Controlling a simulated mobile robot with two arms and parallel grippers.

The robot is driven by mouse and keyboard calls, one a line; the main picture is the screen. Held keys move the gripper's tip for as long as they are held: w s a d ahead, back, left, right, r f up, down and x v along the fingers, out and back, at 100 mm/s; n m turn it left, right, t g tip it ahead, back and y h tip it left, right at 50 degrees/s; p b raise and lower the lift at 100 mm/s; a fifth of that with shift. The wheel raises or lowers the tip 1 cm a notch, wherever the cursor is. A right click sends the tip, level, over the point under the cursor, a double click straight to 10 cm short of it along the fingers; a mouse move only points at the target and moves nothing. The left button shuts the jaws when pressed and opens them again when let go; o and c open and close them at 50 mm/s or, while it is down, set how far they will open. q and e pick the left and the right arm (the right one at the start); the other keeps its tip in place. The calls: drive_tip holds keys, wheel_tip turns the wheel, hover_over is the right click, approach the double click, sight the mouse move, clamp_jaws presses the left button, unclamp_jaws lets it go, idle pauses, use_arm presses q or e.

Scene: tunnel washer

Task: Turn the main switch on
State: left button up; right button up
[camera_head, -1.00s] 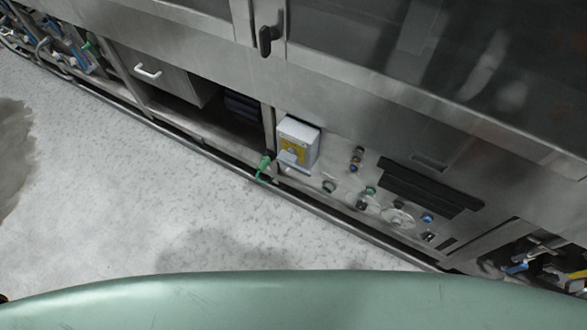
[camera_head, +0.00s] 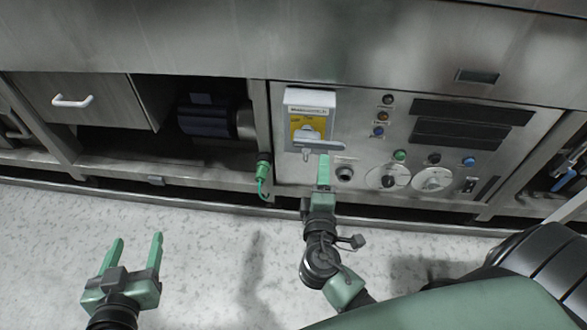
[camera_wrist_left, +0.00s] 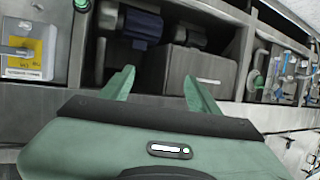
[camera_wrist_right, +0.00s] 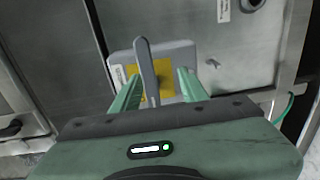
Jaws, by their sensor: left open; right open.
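The main switch is a white box with a yellow plate (camera_head: 296,125) on the steel control panel. Its grey lever handle (camera_head: 321,146) points to the right in the head view. My right gripper (camera_head: 324,168) is open, just below and in front of the handle. In the right wrist view the handle (camera_wrist_right: 148,72) shows between the two spread fingers; I cannot tell whether they touch it. My left gripper (camera_head: 136,242) is open and empty above the floor at the left. The switch box (camera_wrist_left: 28,52) also shows at the left of the left wrist view.
Knobs and buttons (camera_head: 400,156) and dark vent slots (camera_head: 465,125) are right of the switch. A green connector with cable (camera_head: 263,172) hangs at its lower left. Left of it is an open bay with a dark motor (camera_head: 205,118). A rail runs along the bottom; the floor (camera_head: 50,240) is clear.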

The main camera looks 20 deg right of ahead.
sight(325, 148)
drive_tip(key=shift+h, duration=0.3)
drive_tip(key=w+d, duration=0.1)
drive_tip(key=w, duration=0.1)
drive_tip(key=w+d+r, duration=0.1)
drive_tip(key=w, duration=0.1)
drive_tip(key=w+d, duration=0.2)
drive_tip(key=shift+w+r, duration=0.25)
drive_tip(key=shift+r, duration=0.15)
use_arm(q)
drive_tip(key=r, duration=0.1)
drive_tip(key=r+t, duration=0.1)
drive_tip(key=r, duration=0.2)
drive_tip(key=shift+w+t+h, duration=0.3)
drive_tip(key=shift+t, duration=0.1)
use_arm(e)
clamp_jaws()
use_arm(q)
drive_tip(key=shift+f, duration=0.1)
use_arm(e)
drive_tip(key=shift+f, duration=0.1)
